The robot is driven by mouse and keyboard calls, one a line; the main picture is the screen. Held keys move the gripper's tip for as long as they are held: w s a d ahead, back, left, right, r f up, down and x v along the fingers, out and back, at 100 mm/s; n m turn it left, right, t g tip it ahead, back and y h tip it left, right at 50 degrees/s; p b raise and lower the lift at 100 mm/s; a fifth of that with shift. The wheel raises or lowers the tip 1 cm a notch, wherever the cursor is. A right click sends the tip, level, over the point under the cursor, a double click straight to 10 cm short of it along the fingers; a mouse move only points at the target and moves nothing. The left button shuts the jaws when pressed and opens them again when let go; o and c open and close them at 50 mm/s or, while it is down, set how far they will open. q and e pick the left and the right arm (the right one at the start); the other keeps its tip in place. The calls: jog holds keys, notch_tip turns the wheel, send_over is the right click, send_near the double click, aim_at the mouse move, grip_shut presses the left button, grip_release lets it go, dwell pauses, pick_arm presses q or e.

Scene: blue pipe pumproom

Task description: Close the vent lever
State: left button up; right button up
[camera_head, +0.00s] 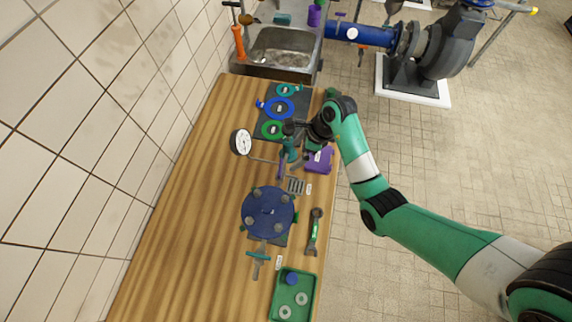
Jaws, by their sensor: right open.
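My right gripper (291,129) is over the far half of the wooden bench, its arm coming in from the right. It is open, with nothing visible between its fingers. Just below it stand a small teal fitting (289,150) and a narrow purple piece (282,169), beside the line from the white-faced gauge (241,142). The vent lever seems to be among these small parts, but I cannot tell which one it is or how it is set. The gripper and wrist hide part of this spot, and contact cannot be told. My left gripper is not in view.
A round blue flange (268,212) sits mid-bench, with a wrench (315,231) to its right. A green tray (275,302) holds small parts nearer. A dark board (262,118) with coloured rings and a sink (282,52) are beyond. The bench's left side is clear.

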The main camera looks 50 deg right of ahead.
aim_at(281, 167)
jog(key=b+x, duration=0.3)
jog(key=x, duration=0.8)
jog(key=shift+w+a+f, duration=0.2)
jog(key=shift+w+f, duration=0.05)
jog(key=shift+c, duration=0.2)
jog(key=c, duration=0.9)
jog(key=shift+c, duration=0.6)
jog(key=shift+s+r+m+p, duration=0.1)
jog(key=shift+r+m+p, duration=0.2)
jog(key=shift+m+p, duration=0.55)
jog(key=shift+f+p, duration=0.15)
jog(key=shift+p, duration=0.15)
jog(key=shift+f+t, duration=0.1)
jog(key=shift+t, duration=0.2)
